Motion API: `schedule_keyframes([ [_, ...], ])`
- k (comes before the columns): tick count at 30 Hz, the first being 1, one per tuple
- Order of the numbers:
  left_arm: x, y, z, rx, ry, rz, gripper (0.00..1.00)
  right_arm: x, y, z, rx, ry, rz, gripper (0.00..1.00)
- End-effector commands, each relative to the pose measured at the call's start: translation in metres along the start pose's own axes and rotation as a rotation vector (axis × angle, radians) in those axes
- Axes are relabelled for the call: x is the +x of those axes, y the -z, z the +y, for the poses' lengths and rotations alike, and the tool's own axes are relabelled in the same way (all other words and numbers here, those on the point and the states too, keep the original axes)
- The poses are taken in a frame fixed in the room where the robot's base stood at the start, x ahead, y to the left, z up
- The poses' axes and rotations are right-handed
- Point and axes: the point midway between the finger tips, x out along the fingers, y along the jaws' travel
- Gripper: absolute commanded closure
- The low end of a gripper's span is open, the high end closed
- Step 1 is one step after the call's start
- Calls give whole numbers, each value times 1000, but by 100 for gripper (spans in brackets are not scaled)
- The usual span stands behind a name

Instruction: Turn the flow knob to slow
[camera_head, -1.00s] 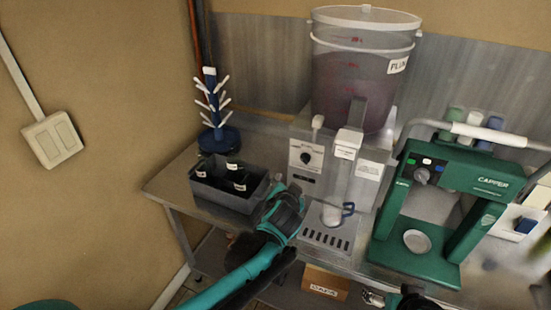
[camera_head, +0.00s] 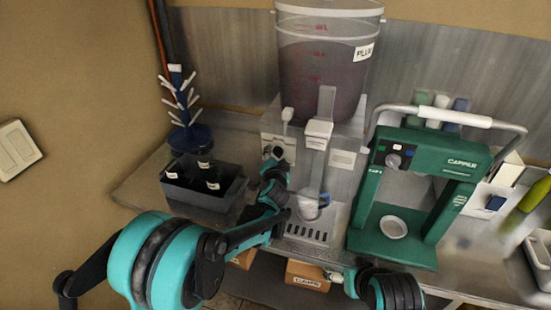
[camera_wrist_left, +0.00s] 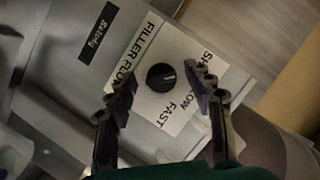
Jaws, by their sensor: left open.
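The black round flow knob (camera_wrist_left: 160,77) sits on a white plate (camera_wrist_left: 138,60) lettered FILLER FLOW, SLOW and FAST in the left wrist view. A pale mark on the knob points right in that view. My left gripper (camera_wrist_left: 163,84) is open, with a finger on either side of the knob; I cannot tell whether they touch it. In the head view my left gripper (camera_head: 275,160) is at the front panel of the filler (camera_head: 342,160) and covers most of the knob area. My right gripper (camera_head: 335,277) is low at the front; its jaws are unclear.
A clear bucket (camera_head: 322,60) of purple liquid stands on the filler. A dark crate of bottles (camera_head: 205,204) and a blue drying tree (camera_head: 188,138) are at left. The green capper (camera_head: 405,250) is at right. A mug (camera_head: 308,208) stands under the spout.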

Motion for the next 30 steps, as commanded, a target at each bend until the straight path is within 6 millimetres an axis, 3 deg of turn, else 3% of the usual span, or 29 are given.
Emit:
schedule_keyframes([
  [10, 5, 0, -1, -1, 0, 0, 50, 1, 0, 0, 0, 0, 0, 20],
  [15, 5, 0, 0, -1, 0, 0, 95, 1, 0, 0, 0, 0, 0, 20],
  [16, 5, 0, 0, -1, 0, 0, 98, 1, 0, 0, 0, 0, 0, 20],
  [30, 5, 0, 2, 86, 35, 0, 98, 6, -4, 0, 0, 0, 0, 20],
])
